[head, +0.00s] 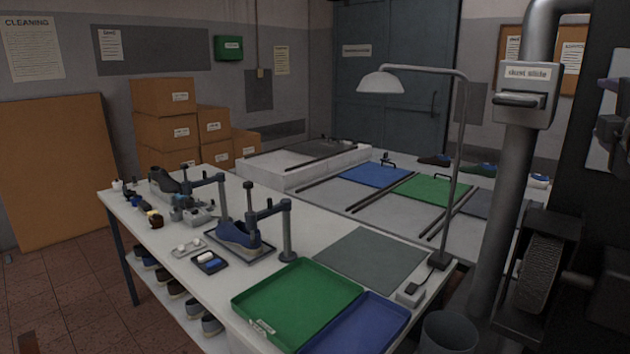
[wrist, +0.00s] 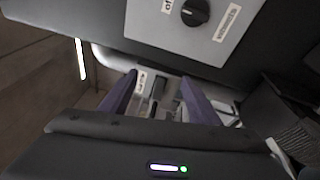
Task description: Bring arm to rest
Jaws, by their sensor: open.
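My gripper (wrist: 158,98) shows in the wrist view, its two purple-grey fingers spread apart with nothing held between them. Beyond the fingers is a small grey and white device, too blurred to name. A grey panel with a black knob (wrist: 195,12) and labels fills the top of the wrist view.
A long white workbench (head: 150,215) holds a blue shoe (head: 238,237) on a clamp stand, a green tray (head: 297,300) and a blue tray (head: 357,330). A desk lamp (head: 381,83) rises over it. A grey duct (head: 497,210) and a brush machine (head: 536,275) stand at right.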

